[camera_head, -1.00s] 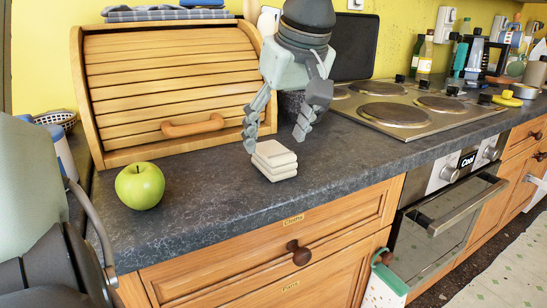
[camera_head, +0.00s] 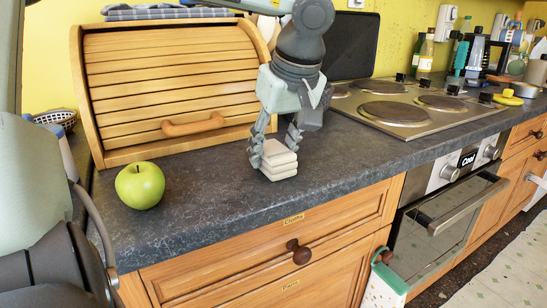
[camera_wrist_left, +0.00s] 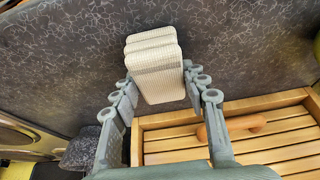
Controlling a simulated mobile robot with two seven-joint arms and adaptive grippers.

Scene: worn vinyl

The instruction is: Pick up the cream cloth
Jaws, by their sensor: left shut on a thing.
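The cream cloth (camera_head: 279,160) is folded into a small layered stack near the front of the dark worktop (camera_head: 215,195). My left gripper (camera_head: 272,146) points down over it, with its fingers at the cloth's sides. In the left wrist view the woven cloth (camera_wrist_left: 157,68) sits between the two fingers of the left gripper (camera_wrist_left: 160,82), which are shut on it. The cloth still appears to rest on the worktop. My right gripper is not in view.
A wooden roll-front bread box (camera_head: 170,80) stands behind and to the left. A green apple (camera_head: 140,186) sits left of the cloth. A hob (camera_head: 410,105) is to the right. The worktop between apple and cloth is clear.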

